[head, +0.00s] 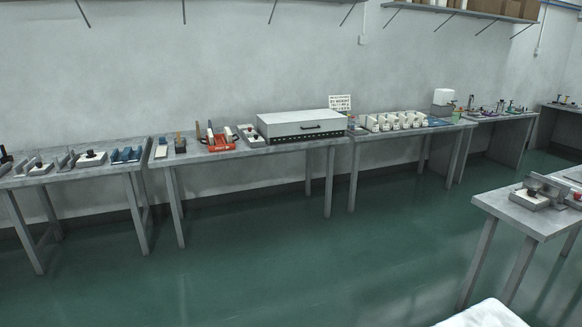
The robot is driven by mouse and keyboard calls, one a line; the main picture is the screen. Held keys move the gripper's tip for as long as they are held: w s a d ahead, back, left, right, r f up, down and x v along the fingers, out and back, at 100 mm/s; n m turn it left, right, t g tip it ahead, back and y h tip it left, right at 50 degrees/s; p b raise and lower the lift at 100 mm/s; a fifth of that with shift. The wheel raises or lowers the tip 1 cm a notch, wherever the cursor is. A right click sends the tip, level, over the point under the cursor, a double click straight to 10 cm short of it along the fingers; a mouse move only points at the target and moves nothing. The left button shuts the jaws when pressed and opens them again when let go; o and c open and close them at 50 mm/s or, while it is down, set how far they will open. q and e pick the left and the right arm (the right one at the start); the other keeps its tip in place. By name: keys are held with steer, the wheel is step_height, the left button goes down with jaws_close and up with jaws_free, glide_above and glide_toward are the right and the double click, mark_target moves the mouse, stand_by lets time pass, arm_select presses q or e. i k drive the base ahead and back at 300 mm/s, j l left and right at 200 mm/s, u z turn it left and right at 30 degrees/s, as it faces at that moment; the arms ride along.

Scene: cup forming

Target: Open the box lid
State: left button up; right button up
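The box is some way off across the floor. Neither of my grippers is in the head view.
Red and orange tools (217,141) and a small white unit (251,135) stand left of the box. Several white cups (395,121) stand to its right. Another table (535,222) is at the near right. The green floor (270,260) between is clear.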

mark_target(295, 126)
steer(key=i+j+u, duration=0.25)
steer(key=i, duration=0.7)
steer(key=i+u, duration=0.25)
steer(key=i, duration=0.7)
steer(key=i+l+z, duration=0.25)
steer(key=i+z, duration=0.15)
steer(key=i, duration=0.4)
steer(key=i+z, duration=0.4)
steer(key=i, duration=0.4)
